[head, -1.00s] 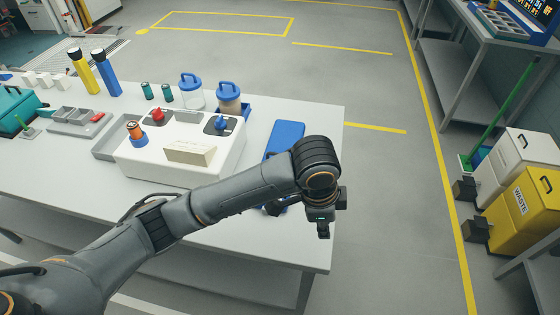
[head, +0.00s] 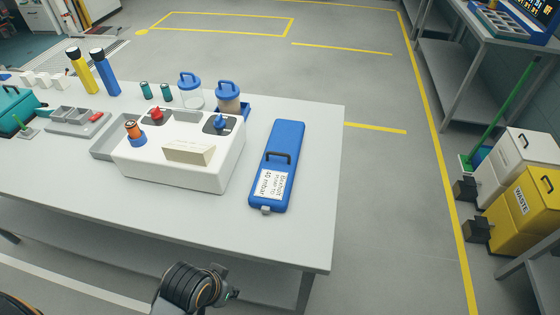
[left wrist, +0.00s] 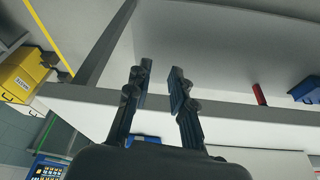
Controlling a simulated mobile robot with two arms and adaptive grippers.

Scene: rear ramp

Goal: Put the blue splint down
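The blue splint (head: 277,165), a long flat blue piece with a black handle and a white printed label, lies flat on the right part of the white table (head: 305,225). Nothing is holding it. My left gripper (head: 230,292) is low in the head view, by the table's front edge and well apart from the splint; my wrist partly hides it there. In the left wrist view, my left gripper (left wrist: 160,72) has its two fingers apart with nothing between them. My right gripper is not in view.
A white box (head: 180,165) with red and blue knobs stands left of the splint. Blue-lidded jars (head: 228,98) stand behind it. A yellow waste bin (head: 520,208) stands on the floor at right. The table's front right area is bare.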

